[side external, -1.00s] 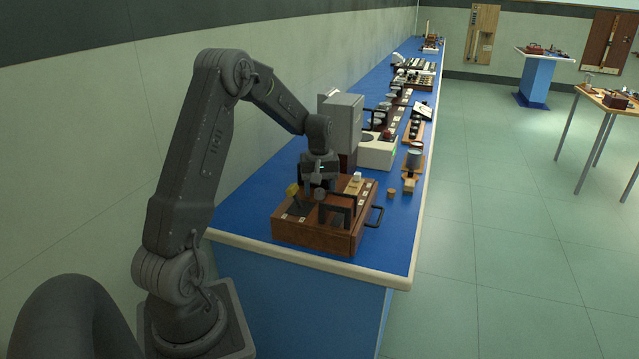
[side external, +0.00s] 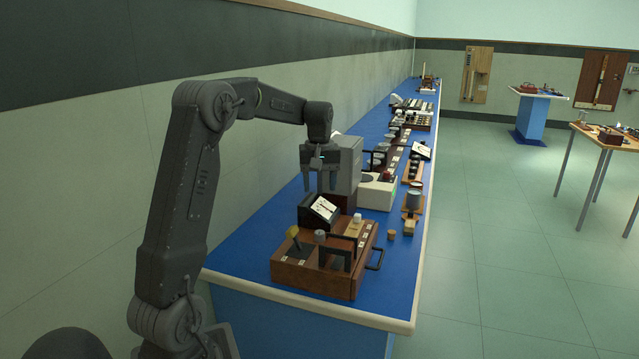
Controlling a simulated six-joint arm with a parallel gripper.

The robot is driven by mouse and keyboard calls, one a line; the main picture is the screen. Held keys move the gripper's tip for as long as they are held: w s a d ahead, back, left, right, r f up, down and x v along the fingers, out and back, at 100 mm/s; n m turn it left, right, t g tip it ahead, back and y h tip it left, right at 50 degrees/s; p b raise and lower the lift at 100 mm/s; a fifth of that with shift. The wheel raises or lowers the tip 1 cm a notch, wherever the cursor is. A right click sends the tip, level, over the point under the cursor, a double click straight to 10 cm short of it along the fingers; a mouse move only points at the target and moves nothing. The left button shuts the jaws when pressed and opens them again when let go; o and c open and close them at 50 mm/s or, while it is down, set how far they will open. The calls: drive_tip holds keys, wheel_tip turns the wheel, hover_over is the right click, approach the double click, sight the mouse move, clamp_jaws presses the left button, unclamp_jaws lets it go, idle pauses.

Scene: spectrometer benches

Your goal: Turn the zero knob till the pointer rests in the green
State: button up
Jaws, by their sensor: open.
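A wooden instrument box (side external: 318,279) sits at the near end of the blue bench. At its back stands a black meter with a white tilted dial face (side external: 324,208). The dial's pointer and any green zone are too small to read. A small grey round knob (side external: 320,236) stands on the box top and looks like the zero knob, but its label is not readable. My gripper (side external: 320,188) is open and empty, fingers pointing down. It hangs above the box, over the meter in the picture, apart from the knob.
The box top also bears a yellow-topped lever (side external: 293,234), a dark arch (side external: 336,249) and a white-topped block (side external: 357,219). A black handle (side external: 376,258) sticks out at right. A grey upright instrument (side external: 347,168) stands just behind. The bench front corner is clear.

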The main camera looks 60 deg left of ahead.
sight(320, 232)
wheel_tip(320, 232, down, 14)
drive_tip(key=m, duration=0.5)
drive_tip(key=shift+f, duration=0.1)
idle(0.5)
drive_tip(key=shift+c, duration=0.4)
drive_tip(key=c, duration=0.9)
drive_tip(key=shift+o, duration=0.2)
drive_tip(key=shift+a+n, duration=0.1)
drive_tip(key=shift+n, duration=0.5)
